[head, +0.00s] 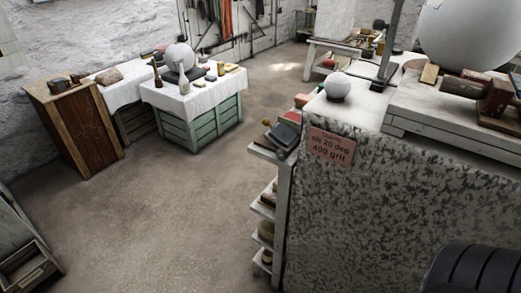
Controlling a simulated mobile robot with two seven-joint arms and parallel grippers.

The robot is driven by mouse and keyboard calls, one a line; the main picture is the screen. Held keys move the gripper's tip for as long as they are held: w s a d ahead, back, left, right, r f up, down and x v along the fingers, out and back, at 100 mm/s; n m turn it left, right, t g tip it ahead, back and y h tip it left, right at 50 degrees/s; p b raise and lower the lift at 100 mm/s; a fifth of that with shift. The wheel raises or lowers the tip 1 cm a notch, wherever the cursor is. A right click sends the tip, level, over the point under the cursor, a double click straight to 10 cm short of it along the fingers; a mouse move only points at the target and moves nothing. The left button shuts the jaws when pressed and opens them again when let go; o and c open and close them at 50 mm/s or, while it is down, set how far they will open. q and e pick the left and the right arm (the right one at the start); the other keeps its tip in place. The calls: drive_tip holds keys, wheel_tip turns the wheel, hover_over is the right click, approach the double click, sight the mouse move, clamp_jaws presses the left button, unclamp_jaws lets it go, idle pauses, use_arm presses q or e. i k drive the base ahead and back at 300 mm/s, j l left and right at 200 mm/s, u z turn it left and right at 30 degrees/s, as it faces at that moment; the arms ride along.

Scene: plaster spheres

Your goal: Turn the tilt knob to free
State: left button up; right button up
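I cannot make out a tilt knob in the head view. A pink sign (331,146) on the side of the speckled stone block (400,205) carries dark writing that reads about "tilt 20 deg 400 grit". A large white sphere (475,35) is at the top right, cut off by the frame edge. A dark upright metal post (390,45) stands to its left. Neither of my grippers is in view.
A small white sphere (337,86) sits on the block's top. A narrow shelf rack (283,195) stands against its left side. A cloth-covered green crate (200,122) and a brown wooden cabinet (82,130) stand farther left. The floor (165,215) between is clear.

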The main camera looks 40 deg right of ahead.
sight(281, 154)
drive_tip(key=i+l+u, duration=0.1)
drive_tip(key=i+u, duration=0.3)
drive_tip(key=i, duration=0.85)
drive_tip(key=i+z, duration=0.55)
drive_tip(key=z, duration=0.2)
drive_tip(key=i+j+z, duration=0.15)
drive_tip(key=z, duration=0.25)
drive_tip(key=i+z, duration=0.15)
drive_tip(key=z, duration=0.3)
drive_tip(key=i+z, duration=0.15)
drive_tip(key=z, duration=0.3)
drive_tip(key=i+j+z, duration=0.1)
drive_tip(key=z, duration=0.4)
drive_tip(key=i+j+z, duration=0.1)
drive_tip(key=z, duration=0.35)
drive_tip(key=i+j+z, duration=0.1)
drive_tip(key=j+z, duration=0.15)
drive_tip(key=z, duration=0.2)
drive_tip(key=j+z, duration=0.15)
drive_tip(key=z, duration=0.3)
